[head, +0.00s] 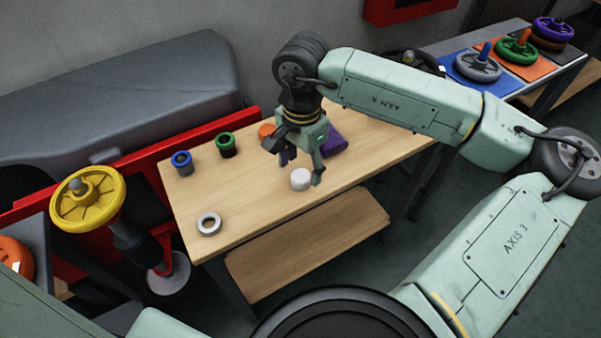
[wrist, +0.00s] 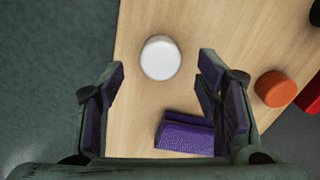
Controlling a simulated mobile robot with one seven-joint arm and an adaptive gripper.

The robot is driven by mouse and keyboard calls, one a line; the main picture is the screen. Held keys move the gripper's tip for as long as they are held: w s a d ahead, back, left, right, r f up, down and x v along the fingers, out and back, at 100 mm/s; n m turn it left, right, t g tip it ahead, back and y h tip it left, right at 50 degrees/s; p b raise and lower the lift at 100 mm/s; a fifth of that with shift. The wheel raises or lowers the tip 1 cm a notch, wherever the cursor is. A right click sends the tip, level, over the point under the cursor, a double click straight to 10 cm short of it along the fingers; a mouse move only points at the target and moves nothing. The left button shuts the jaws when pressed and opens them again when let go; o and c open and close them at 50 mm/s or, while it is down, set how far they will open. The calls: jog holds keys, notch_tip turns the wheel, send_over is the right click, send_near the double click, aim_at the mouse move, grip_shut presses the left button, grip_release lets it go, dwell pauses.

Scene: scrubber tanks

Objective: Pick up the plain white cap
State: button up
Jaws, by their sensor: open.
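The plain white cap (head: 300,179) stands on the wooden table near its front edge. It also shows in the wrist view (wrist: 160,58), whole and unobstructed, ahead of and between the finger lines. My gripper (head: 302,172) is open and empty above the table, close to the cap in the head view. In the wrist view both purple-padded fingers of my gripper (wrist: 162,82) are spread wide, and neither touches the cap.
On the table (head: 250,205) are a blue-topped part (head: 182,162), a green-topped part (head: 226,145), a grey ring (head: 209,224), an orange piece (wrist: 275,89) and a purple block (wrist: 184,134). The block lies near the fingers. A yellow handwheel (head: 88,200) stands left of the table.

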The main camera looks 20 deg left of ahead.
aim_at(301, 179)
jog(key=shift+f, duration=1.25)
jog(key=shift+c, duration=0.6)
jog(key=c, duration=0.9)
